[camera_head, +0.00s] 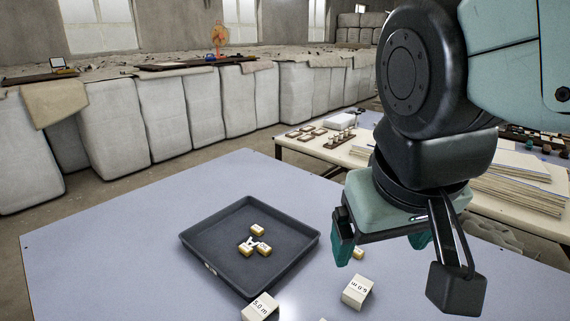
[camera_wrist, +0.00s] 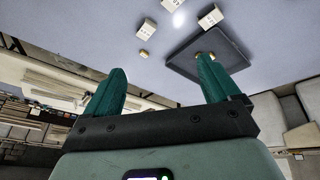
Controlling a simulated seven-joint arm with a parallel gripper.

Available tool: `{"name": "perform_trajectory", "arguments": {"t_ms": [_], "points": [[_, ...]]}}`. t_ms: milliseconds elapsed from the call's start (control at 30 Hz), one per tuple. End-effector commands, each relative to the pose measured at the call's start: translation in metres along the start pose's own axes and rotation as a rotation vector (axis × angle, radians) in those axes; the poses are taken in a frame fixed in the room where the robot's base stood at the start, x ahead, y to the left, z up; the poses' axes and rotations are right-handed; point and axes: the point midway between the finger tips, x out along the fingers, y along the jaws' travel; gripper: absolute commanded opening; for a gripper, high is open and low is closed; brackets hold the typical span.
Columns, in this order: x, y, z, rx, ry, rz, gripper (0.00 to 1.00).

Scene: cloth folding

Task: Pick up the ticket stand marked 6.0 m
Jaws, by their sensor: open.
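A pale block-shaped ticket stand (camera_head: 357,291) sits on the blue-grey table, right of the tray. Its dark label appears upside down and looks like 6.0 m, but it is small and hard to read. It also shows in the wrist view (camera_wrist: 147,28), beyond the fingertips. A similar stand marked 5.0 m (camera_head: 260,307) is at the tray's front corner; it also shows in the wrist view (camera_wrist: 210,17). My gripper (camera_head: 381,243) has teal fingers, open and empty, above the table behind the right-hand stand and apart from it. Its spread fingers show in the wrist view (camera_wrist: 161,68).
A dark shallow tray (camera_head: 205,264) holds several small yellow-and-white pieces (camera_head: 257,230). Another small yellowish piece (camera_head: 358,253) lies beside my gripper, behind the right-hand stand. A second table (camera_head: 300,150) with panels and small items stands behind. The table's left side is clear.

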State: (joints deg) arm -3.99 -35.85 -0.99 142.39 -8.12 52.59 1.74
Motion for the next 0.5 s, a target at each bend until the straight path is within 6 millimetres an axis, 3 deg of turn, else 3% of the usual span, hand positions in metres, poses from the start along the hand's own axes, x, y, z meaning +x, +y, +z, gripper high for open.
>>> {"name": "perform_trajectory", "arguments": {"t_ms": [267, 500], "points": [[0.079, 0.043, -0.006, -0.325, -0.381, 0.286, 0.89], [0.144, 0.069, -0.025, -0.710, -0.615, 0.546, 0.89]]}}
